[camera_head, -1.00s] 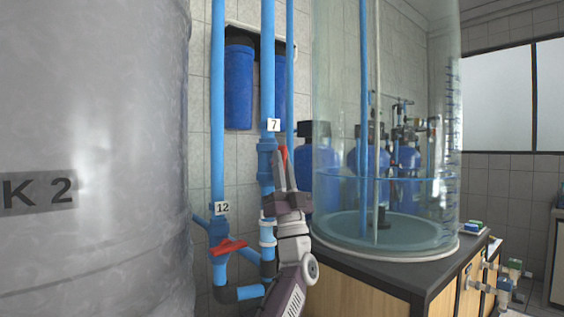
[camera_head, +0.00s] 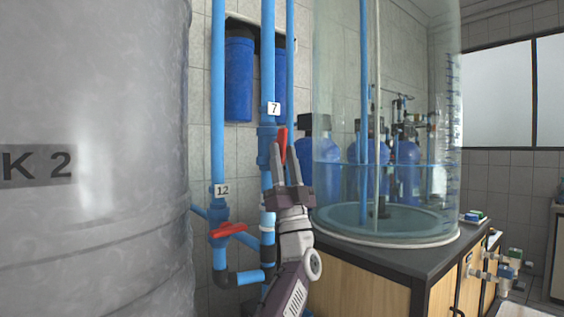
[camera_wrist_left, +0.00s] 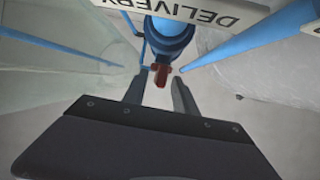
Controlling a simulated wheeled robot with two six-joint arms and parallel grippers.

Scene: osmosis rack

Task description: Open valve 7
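Valve 7 is on the blue pipe under the white label "7" (camera_head: 273,108). Its red handle (camera_head: 283,143) points up and down in the head view. My left gripper (camera_head: 291,152) is at the handle, pointing up, with its two fingers apart. In the left wrist view, the red handle (camera_wrist_left: 161,76) lies between the open fingertips (camera_wrist_left: 160,78), with a gap on each side. The blue valve body (camera_wrist_left: 170,35) is just beyond it. I cannot see either finger pressing on the handle. My right gripper is not in view.
Valve 12 (camera_head: 228,230) with a sideways red handle is at lower left of my gripper. A large grey tank (camera_head: 90,230) fills the left. A clear tank (camera_head: 400,225) stands on a dark-topped cabinet (camera_head: 400,268) close on the right. Blue filter housings (camera_head: 239,80) hang behind the pipes.

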